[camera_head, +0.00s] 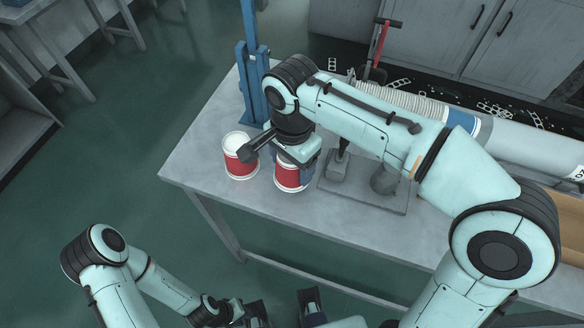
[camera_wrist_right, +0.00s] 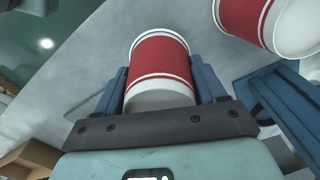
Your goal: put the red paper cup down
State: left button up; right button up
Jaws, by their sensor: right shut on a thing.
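A red paper cup with white bands (camera_head: 290,179) is between the fingers of my right gripper (camera_head: 297,170), near the table's front edge. In the right wrist view the same cup (camera_wrist_right: 160,62) fills the space between the blue fingers, and the gripper is shut on it. I cannot tell whether its base touches the table. A second red and white cup (camera_head: 240,163) stands upright on the table just left of it; it also shows in the right wrist view (camera_wrist_right: 243,14). My left gripper (camera_head: 284,307) is low at the bottom edge, fingers apart, empty, away from the table.
The grey table (camera_head: 205,165) has bare room left of the cups. A blue post (camera_head: 252,75) rises behind the second cup. A grey plate (camera_head: 345,196) with a dark fixture lies right of the held cup. A long ribbed and grey cylinder (camera_head: 525,145) lies at the back right.

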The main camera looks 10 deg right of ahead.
jog(key=shift+f, duration=1)
jog(key=shift+f, duration=0.15)
jog(key=o, duration=1)
notch_tip(320, 180, up, 12)
jog(key=p, duration=0.3)
